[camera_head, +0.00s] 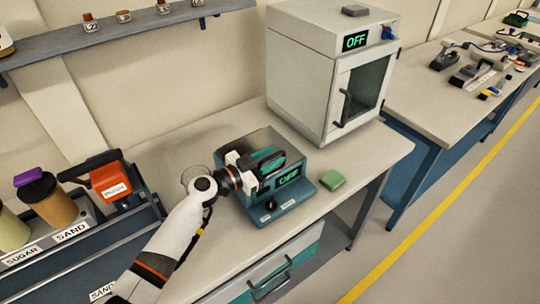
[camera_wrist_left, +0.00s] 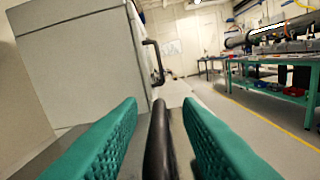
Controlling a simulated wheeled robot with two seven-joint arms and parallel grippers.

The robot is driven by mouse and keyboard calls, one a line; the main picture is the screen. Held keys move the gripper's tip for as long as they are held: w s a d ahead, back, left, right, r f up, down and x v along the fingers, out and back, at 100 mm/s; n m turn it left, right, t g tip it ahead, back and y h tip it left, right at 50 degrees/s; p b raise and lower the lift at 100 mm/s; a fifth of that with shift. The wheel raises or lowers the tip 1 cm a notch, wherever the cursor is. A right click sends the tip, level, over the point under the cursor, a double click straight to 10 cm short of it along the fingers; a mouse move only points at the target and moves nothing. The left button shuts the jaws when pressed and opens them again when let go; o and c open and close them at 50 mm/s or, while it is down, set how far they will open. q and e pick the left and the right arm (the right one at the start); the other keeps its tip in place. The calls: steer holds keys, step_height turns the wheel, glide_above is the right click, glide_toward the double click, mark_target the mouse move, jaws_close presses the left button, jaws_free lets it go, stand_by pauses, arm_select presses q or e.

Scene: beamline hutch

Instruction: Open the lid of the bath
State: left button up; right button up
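The bath (camera_head: 262,207) is a dark teal box on the bench, with a green OFF display on its front. Its dark lid (camera_head: 243,146) looks closed and carries a black bar handle (camera_wrist_left: 160,145). My left gripper (camera_head: 268,160) is at the top of the bath, at the handle. In the left wrist view its two green ribbed fingers stand on either side of the handle, with a gap showing on both sides. The gripper is open around the handle, not clamped on it. In the head view the gripper hides part of the lid. My right gripper is not in view.
A white oven-like cabinet (camera_head: 300,70) marked OFF stands just behind and right of the bath. A green block (camera_head: 332,180) lies at the bath's right. At the left are a rack with sugar and sand jars and a red-orange tool (camera_head: 110,180). A shelf (camera_head: 110,35) hangs above.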

arm_select(q)
steer(key=shift+w+f, duration=0.1)
jaws_close()
